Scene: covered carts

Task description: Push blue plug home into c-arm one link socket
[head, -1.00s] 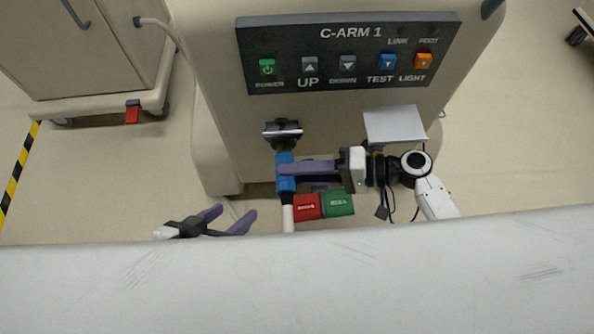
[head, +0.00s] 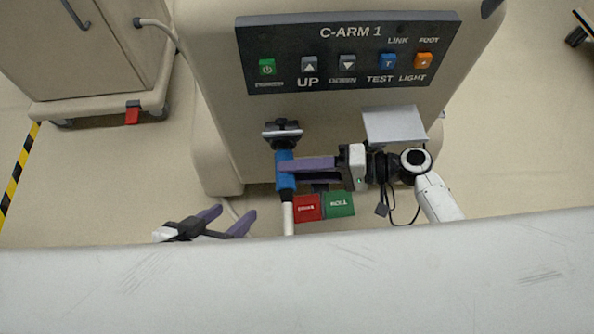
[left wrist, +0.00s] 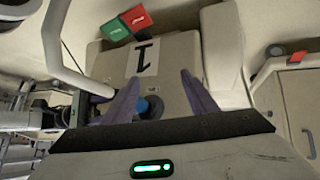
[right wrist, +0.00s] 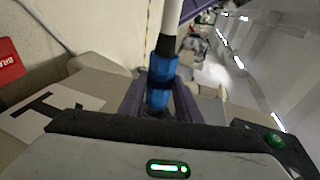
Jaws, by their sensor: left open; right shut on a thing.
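The blue plug (head: 285,182) is on a thick white cable (head: 288,217), upright in the head view below the dark link socket (head: 282,130) on the cart's front. The plug's upper end meets the socket's lower edge; how deep it sits is hidden. My right gripper (head: 284,167) is shut on the plug from the right. The right wrist view shows the plug (right wrist: 161,85) between its purple fingers. My left gripper (head: 229,222) is open and empty, left of the cable. In the left wrist view a round blue part (left wrist: 152,107) shows beyond its fingers; I cannot tell which part it is.
The C-ARM 1 panel (head: 350,52) with several buttons is above the socket. A red BRAKE pedal (head: 307,207) and green ROLL pedal (head: 339,204) lie right of the cable. Another cart (head: 90,45) stands at left. A pale surface (head: 300,290) crosses the foreground.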

